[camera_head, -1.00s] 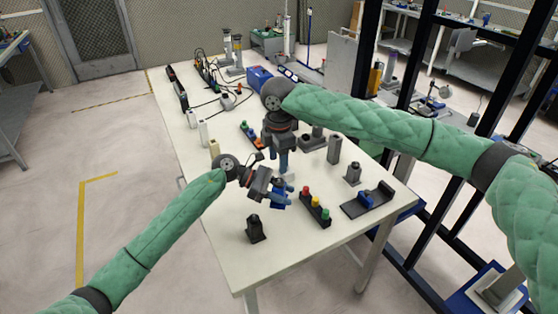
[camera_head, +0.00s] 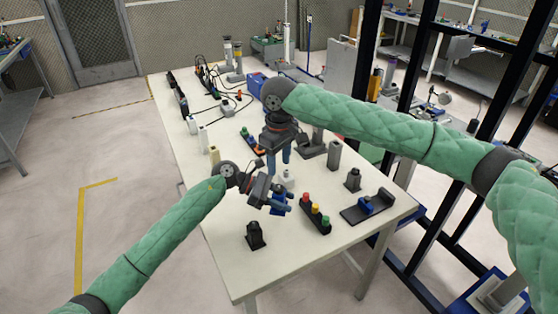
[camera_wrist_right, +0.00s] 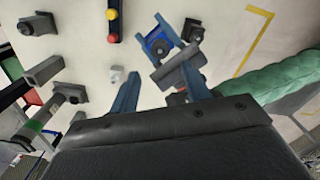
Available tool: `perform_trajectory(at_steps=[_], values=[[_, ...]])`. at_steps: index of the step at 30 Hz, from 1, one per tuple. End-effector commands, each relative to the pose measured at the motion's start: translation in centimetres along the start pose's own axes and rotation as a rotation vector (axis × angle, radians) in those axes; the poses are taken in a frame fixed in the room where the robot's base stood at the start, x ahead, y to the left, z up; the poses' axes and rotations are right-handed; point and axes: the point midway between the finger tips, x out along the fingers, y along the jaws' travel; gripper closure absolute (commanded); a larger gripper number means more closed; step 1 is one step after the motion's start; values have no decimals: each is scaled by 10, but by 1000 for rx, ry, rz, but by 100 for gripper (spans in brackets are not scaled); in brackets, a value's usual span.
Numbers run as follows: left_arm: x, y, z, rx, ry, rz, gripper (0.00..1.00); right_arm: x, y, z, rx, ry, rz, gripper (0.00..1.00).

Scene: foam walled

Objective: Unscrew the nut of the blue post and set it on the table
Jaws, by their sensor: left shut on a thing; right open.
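My left gripper (camera_head: 279,203) is shut on the blue post (camera_head: 278,198), a small blue block, which seems held above the front half of the table. In the right wrist view the left gripper's blue fingers are either side of the blue post (camera_wrist_right: 158,43), which has a dark round part on its face. I cannot tell whether that part is the nut. My right gripper (camera_head: 279,164) points down, just behind and above the left one. Its two blue fingers are apart in the right wrist view (camera_wrist_right: 157,78), with nothing visibly gripped between them.
On the table (camera_head: 222,222) stand a dark post (camera_head: 255,236), a strip with red, yellow and green buttons (camera_head: 315,215), a white block (camera_head: 286,179) and a black tray with a blue block (camera_head: 366,206).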

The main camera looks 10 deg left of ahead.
Motion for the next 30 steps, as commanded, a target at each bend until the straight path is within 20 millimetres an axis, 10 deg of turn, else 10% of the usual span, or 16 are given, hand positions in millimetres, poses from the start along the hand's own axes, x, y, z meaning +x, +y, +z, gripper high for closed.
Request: perform_trajectory(at_steps=[30], values=[[0,0,0,0,0,0,100,80,0,0,22,0,0,53]])
